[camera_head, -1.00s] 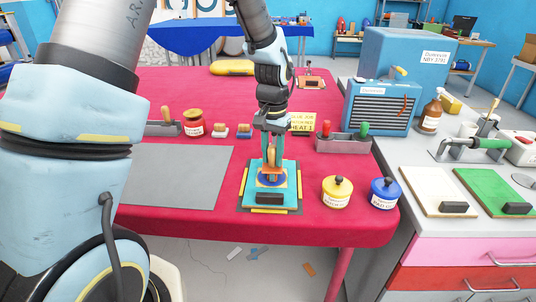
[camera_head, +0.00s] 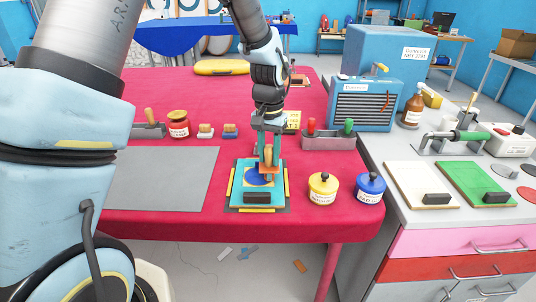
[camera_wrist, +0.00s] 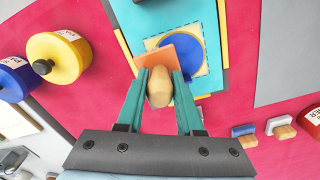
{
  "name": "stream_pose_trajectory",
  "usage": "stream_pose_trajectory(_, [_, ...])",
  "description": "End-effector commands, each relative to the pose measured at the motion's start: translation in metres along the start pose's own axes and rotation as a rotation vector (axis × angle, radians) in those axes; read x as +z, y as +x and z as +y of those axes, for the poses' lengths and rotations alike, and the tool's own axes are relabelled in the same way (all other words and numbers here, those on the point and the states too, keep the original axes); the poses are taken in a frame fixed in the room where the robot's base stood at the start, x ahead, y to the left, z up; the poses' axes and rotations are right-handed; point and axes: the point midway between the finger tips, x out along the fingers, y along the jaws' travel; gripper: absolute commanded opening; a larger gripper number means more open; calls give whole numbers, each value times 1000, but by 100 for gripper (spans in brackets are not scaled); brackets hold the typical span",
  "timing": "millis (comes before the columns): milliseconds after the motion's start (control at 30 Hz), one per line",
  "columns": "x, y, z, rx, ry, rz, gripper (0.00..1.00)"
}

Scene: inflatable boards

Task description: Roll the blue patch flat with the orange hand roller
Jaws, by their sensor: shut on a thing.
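The blue patch (camera_head: 257,177) is a round disc on a teal board (camera_head: 245,197), inside a pale square outline. It also shows in the wrist view (camera_wrist: 186,46), partly hidden by the roller. My gripper (camera_head: 267,160) is shut on the wooden handle of the orange hand roller (camera_wrist: 161,87). The roller's orange part (camera_head: 270,169) is over the right part of the patch in the head view. In the wrist view (camera_wrist: 188,54) the orange part overlaps the patch's near left edge. I cannot tell whether it touches the patch.
A yellow tin (camera_head: 323,189) and a blue tin (camera_head: 369,188) stand right of the board. A grey mat (camera_head: 165,180) lies to its left. Behind are a grey tray (camera_head: 335,142), a red jar (camera_head: 178,124) and two small brushes (camera_head: 206,131).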

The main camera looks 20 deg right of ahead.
Motion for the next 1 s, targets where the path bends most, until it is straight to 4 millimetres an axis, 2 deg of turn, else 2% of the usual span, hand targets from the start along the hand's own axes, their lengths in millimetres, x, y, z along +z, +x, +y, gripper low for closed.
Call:
stream_pose_trajectory(167, [1, -9, 0, 0, 0, -3, 0])
stream_pose_trajectory(733, [0, -65, 0, 0, 0, 0, 0])
stream_pose_trajectory(1000, [0, -70, 0, 0, 0, -1, 0])
